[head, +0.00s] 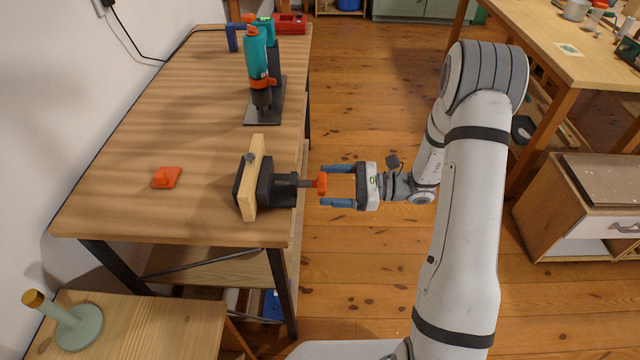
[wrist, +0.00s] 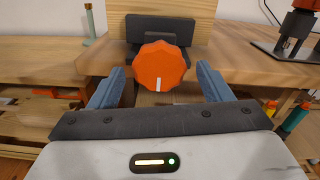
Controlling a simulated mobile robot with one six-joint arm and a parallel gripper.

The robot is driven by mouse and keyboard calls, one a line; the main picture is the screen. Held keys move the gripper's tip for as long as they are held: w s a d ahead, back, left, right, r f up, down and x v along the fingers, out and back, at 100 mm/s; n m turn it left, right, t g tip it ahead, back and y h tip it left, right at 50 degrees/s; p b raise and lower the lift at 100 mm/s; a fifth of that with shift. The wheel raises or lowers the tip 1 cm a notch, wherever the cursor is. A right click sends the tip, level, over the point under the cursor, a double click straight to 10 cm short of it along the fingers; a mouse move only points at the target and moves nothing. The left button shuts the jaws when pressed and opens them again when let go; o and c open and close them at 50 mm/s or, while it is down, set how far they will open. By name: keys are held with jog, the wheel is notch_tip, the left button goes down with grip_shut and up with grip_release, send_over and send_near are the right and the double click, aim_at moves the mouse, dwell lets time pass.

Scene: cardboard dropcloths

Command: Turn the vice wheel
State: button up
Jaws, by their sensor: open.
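The orange vice wheel (head: 321,184) sits at the end of a short shaft at the right edge of the workbench. In the wrist view the wheel (wrist: 160,66) faces me, with a white mark low on its face. The dark vice (head: 272,188) holds an upright wooden board (head: 252,178). My gripper (head: 338,186) is open, with its blue fingers on either side of the wheel in the head view. In the wrist view its fingertips (wrist: 160,78) lie left and right of the wheel, with visible gaps. I see no contact.
The workbench (head: 150,120) also carries an orange piece (head: 166,177) and a teal drill on a stand (head: 258,60). A low wooden table (head: 150,325) with a green stand (head: 78,325) is at the lower left. Open wooden floor (head: 370,110) lies right of the bench.

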aim_at(315, 187)
jog(key=a, duration=0.4)
jog(key=shift+a, duration=0.1)
jog(key=shift+c, duration=0.4)
